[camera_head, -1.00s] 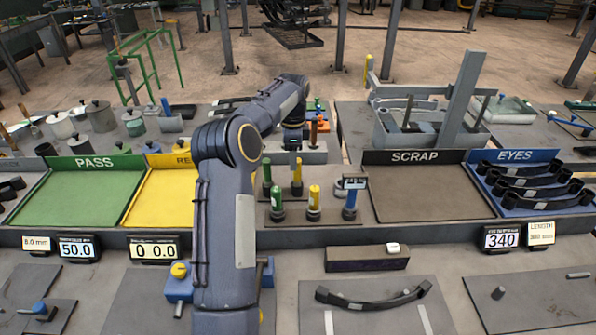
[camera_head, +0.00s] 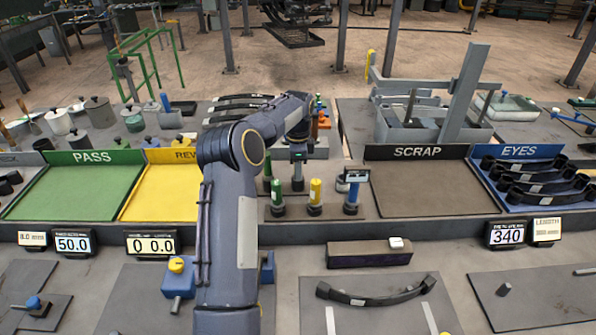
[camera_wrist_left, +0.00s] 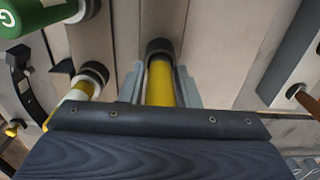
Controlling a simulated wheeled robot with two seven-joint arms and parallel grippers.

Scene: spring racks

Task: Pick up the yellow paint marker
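A yellow paint marker (camera_wrist_left: 160,85) with a dark end stands between the two grey fingers of my left gripper (camera_wrist_left: 161,88) in the left wrist view. The fingers flank it closely, and a narrow gap seems to show beside it. In the head view my left gripper (camera_head: 298,172) is down over the back row of the marker stand (camera_head: 333,212) and hides most of that marker. A second yellow marker (camera_head: 315,192) stands upright in front of it; a yellow marker (camera_wrist_left: 80,92) also shows at left in the wrist view. My right gripper is not in view.
Green markers (camera_head: 277,192) stand left of my gripper and a blue one (camera_head: 351,192) stands at the right. The yellow tray (camera_head: 160,195) lies left, the SCRAP tray (camera_head: 430,190) right. A dark block (camera_head: 368,254) and a curved black strip (camera_head: 375,295) lie in front.

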